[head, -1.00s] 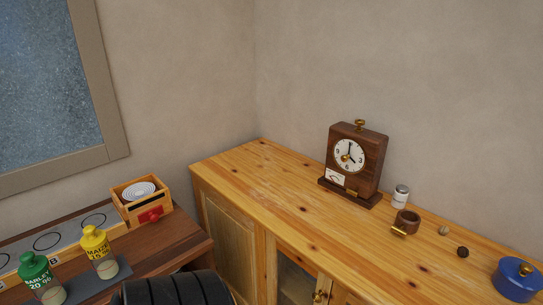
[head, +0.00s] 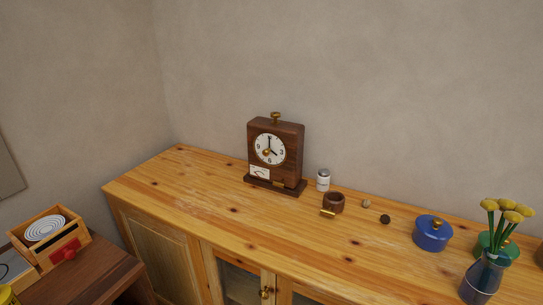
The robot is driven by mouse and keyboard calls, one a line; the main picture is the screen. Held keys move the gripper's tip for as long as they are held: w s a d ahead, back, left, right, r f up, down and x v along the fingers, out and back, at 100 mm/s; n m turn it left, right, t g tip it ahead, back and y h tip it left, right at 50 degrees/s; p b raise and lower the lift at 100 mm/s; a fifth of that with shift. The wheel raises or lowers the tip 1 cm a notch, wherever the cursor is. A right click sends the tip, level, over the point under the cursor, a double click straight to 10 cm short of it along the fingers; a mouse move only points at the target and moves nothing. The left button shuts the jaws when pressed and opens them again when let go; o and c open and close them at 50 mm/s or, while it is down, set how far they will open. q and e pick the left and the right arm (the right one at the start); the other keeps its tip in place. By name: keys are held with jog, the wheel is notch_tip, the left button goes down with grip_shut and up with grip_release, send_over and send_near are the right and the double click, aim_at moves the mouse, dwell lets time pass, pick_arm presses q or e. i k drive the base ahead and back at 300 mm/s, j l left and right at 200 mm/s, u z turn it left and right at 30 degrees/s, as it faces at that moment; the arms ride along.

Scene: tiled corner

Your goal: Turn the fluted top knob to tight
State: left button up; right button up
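A dark brown wooden clock (head: 290,150) stands upright on the wooden cabinet, near the wall. A brass top knob (head: 276,117) sits on its top; its fluting is too small to make out. The clock has a white round dial (head: 270,149) with a brass piece at its middle, and a small white gauge plate (head: 260,172) at the lower left of its front. How tight the top knob is cannot be told. Neither of my grippers is in view.
Right of the clock on the cabinet (head: 200,200) are a small white jar (head: 323,180), a brown cup (head: 334,202), two small balls, a blue lidded pot (head: 432,233) and a vase of yellow flowers (head: 484,278). The cabinet top left of the clock is clear.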

aim_at(275, 115)
jog(key=i+j+u, duration=0.15)
jog(key=i+j, duration=0.25)
jog(key=i+j+u, duration=0.2)
jog(key=i, duration=0.3)
jog(key=j, duration=0.1)
